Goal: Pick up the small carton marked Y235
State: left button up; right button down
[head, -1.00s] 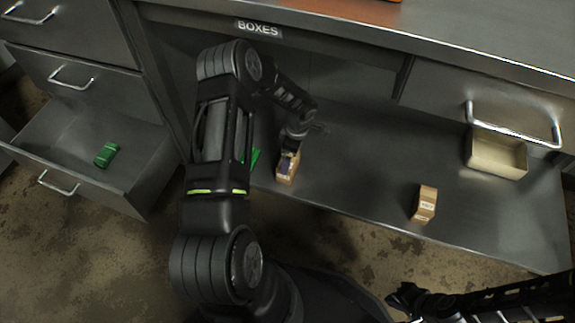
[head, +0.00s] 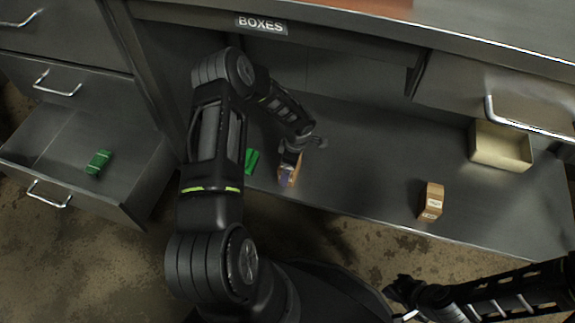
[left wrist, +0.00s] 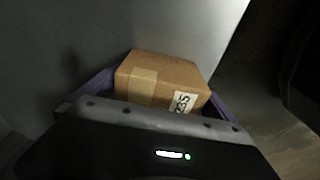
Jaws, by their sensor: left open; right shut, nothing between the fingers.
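A small brown carton (head: 287,180) stands on the grey steel shelf at its front edge. In the left wrist view, the carton (left wrist: 165,78) bears a white label that reads 235, its first character partly hidden by the gripper. My left gripper (head: 291,163) is open over this carton, with its purple fingers (left wrist: 160,88) on either side of it. I cannot tell whether they touch it. A second small brown carton (head: 432,203) with white labels stands farther right; its text is too small to read. My right gripper (head: 404,287) is shut and empty at the lower right, away from both cartons.
An empty cream tray (head: 500,148) sits at the shelf's right. A green item (head: 251,161) lies left of the left carton. A green pack (head: 98,161) is in an open drawer at left. A BOXES label (head: 261,25) marks the counter edge above. Shelf between the cartons is clear.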

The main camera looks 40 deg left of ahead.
pick_arm(q)
jog(key=shift+c, duration=0.2)
dwell(0.3)
jog(key=c, duration=1.4)
